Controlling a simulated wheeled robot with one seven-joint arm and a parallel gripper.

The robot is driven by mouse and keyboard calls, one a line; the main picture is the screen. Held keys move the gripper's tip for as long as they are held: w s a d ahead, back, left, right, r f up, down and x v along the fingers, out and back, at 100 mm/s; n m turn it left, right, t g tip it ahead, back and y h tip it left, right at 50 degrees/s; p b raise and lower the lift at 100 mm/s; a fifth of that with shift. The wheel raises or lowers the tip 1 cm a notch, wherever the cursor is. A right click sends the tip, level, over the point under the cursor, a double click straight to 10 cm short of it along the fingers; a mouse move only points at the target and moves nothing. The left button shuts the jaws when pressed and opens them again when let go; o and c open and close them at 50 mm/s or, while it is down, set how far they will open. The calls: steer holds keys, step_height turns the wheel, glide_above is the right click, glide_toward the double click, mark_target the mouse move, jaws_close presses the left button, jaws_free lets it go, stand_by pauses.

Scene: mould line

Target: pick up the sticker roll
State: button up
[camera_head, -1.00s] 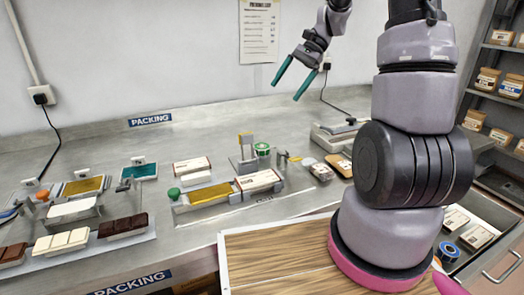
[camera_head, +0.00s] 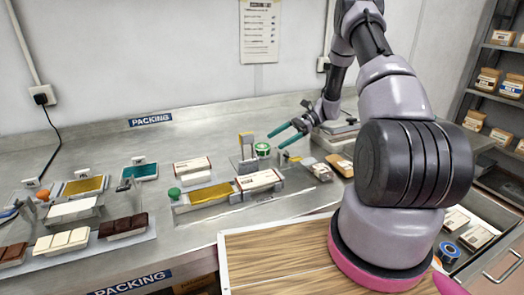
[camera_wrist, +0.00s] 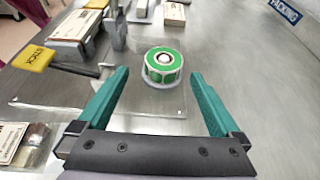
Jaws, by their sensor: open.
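The sticker roll (camera_head: 262,149) is a green and white roll standing on the metal counter, behind the packing fixture. In the wrist view the sticker roll (camera_wrist: 163,66) sits flat on a small clear plate, its round hole facing up. My gripper (camera_head: 283,138) is just to the right of the roll in the head view. In the wrist view my gripper (camera_wrist: 160,78) has its two teal fingers spread wide, with the roll ahead, between their lines and beyond the tips. Nothing is between the fingers, and they do not touch the roll.
A yellow STICK sign (camera_wrist: 33,57) stands left of the roll in the wrist view, near a metal post (camera_wrist: 117,28). A boxed bar (camera_wrist: 76,26) lies near it. The counter (camera_wrist: 245,70) right of the roll is clear.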

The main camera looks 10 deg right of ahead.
mark_target(264, 146)
steer(key=x, duration=0.7)
steer(key=shift+w+a, duration=0.2)
steer(key=shift+a, duration=0.1)
steer(key=c, duration=1.3)
